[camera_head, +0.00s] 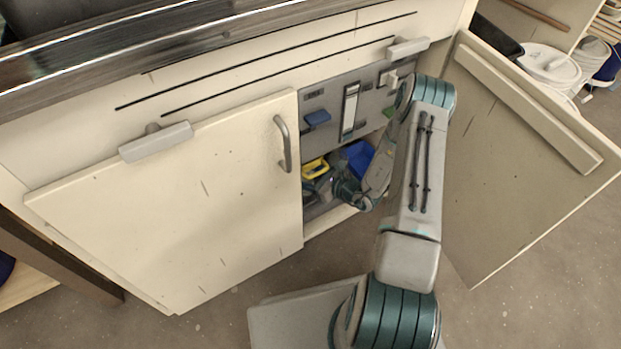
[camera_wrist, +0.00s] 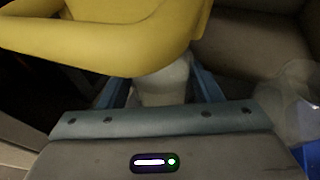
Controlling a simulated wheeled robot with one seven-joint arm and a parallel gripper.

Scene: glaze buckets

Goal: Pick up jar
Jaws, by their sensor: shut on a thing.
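In the wrist view my gripper (camera_wrist: 158,92) has its two blue fingers on either side of a pale, rounded thing (camera_wrist: 165,84), which looks like the jar, and is shut on it. A large yellow thing (camera_wrist: 110,45) with a curved rim hides the upper part of the pale thing. I cannot tell whether the two are joined. In the head view my arm reaches into the open cabinet, where the yellow thing (camera_head: 315,167) shows. The jar cannot be made out there.
A clear container (camera_wrist: 290,100) stands close to the right of my gripper. A blue bin (camera_head: 358,157) is in the cabinet. The left door (camera_head: 190,200) and the wide-open right door (camera_head: 530,150) flank my arm. White buckets (camera_head: 550,65) stand at the back right.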

